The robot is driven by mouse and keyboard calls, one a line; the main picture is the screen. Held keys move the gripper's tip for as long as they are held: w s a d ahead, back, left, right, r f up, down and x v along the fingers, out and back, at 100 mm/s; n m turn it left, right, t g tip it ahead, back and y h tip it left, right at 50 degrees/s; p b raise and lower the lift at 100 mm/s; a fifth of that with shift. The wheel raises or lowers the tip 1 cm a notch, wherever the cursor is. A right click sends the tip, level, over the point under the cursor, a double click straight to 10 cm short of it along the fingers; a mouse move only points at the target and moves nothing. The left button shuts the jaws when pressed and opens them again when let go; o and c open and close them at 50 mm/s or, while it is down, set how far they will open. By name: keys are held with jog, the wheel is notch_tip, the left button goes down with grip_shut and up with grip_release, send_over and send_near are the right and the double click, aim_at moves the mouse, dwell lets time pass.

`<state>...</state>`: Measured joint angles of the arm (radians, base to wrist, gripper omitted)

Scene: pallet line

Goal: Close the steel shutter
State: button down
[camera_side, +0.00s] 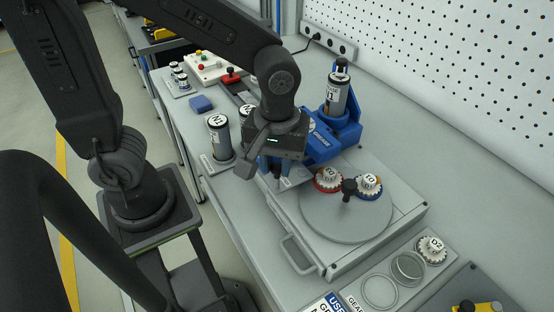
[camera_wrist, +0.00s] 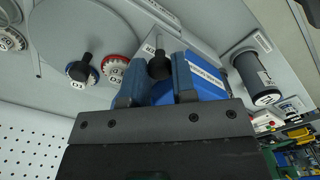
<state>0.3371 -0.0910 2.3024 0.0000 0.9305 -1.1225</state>
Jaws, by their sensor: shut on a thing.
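My gripper (camera_side: 274,180) hangs over the bench at the left edge of the round-plate unit. In the wrist view its two blue fingers (camera_wrist: 158,85) stand on either side of a black knob (camera_wrist: 159,66), shut on it. The knob appears to belong to a small grey steel plate, likely the steel shutter (camera_side: 295,179), lying flat beside the blue vise. Most of this plate is hidden under the gripper in the side view, so I cannot tell how far it is slid.
A round grey plate (camera_side: 340,222) with its own black knob (camera_side: 349,187) lies right of the gripper, with a red-rimmed gear (camera_side: 328,179) and a blue-rimmed gear (camera_side: 369,186) at it. The blue vise (camera_side: 325,143) holds a cylinder (camera_side: 338,95). Another cylinder (camera_side: 219,138) stands left.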

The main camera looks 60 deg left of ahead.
aim_at(290, 181)
jog(key=shift+w, duration=1.55)
jog(key=c, duration=0.9)
grip_release()
jog(key=shift+c, duration=0.2)
notch_tip(290, 181, up, 14)
jog(key=shift+f, duration=0.1)
